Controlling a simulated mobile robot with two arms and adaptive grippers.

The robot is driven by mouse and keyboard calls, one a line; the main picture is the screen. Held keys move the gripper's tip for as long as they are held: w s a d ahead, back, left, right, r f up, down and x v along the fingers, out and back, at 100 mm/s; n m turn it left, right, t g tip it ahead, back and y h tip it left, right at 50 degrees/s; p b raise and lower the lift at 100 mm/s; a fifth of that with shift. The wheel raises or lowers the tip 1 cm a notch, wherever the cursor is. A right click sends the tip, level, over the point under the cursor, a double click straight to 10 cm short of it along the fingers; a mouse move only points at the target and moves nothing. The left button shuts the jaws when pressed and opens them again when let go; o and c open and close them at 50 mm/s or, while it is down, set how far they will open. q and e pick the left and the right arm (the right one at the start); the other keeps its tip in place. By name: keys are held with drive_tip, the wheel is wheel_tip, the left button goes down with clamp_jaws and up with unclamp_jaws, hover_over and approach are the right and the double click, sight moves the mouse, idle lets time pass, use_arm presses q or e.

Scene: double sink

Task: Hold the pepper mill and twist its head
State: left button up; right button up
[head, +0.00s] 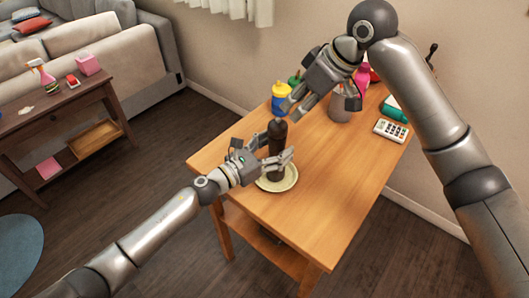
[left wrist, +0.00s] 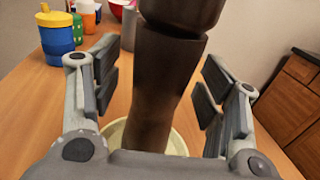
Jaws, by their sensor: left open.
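The dark brown pepper mill (head: 277,136) stands upright on a pale plate (head: 287,184) near the table's left edge. My left gripper (head: 281,158) reaches around its body from the left. In the left wrist view the mill (left wrist: 160,85) stands between the fingers of the open left gripper (left wrist: 165,88), with a gap on each side. The top of its head is cut off there. My right gripper (head: 322,104) is above the table, up and right of the mill, apart from it. Its fingers look spread, with nothing between them.
A blue cup with a yellow lid (head: 281,96) stands behind the mill. A grey container (head: 341,108) stands near my right gripper. A calculator (head: 391,131) and a teal item (head: 395,108) lie at the back right. The table's front right (head: 335,190) is clear.

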use_arm(q)
drive_tip(key=shift+w+d, duration=0.15)
drive_tip(key=shift+d, duration=0.05)
drive_tip(key=c, duration=1.2)
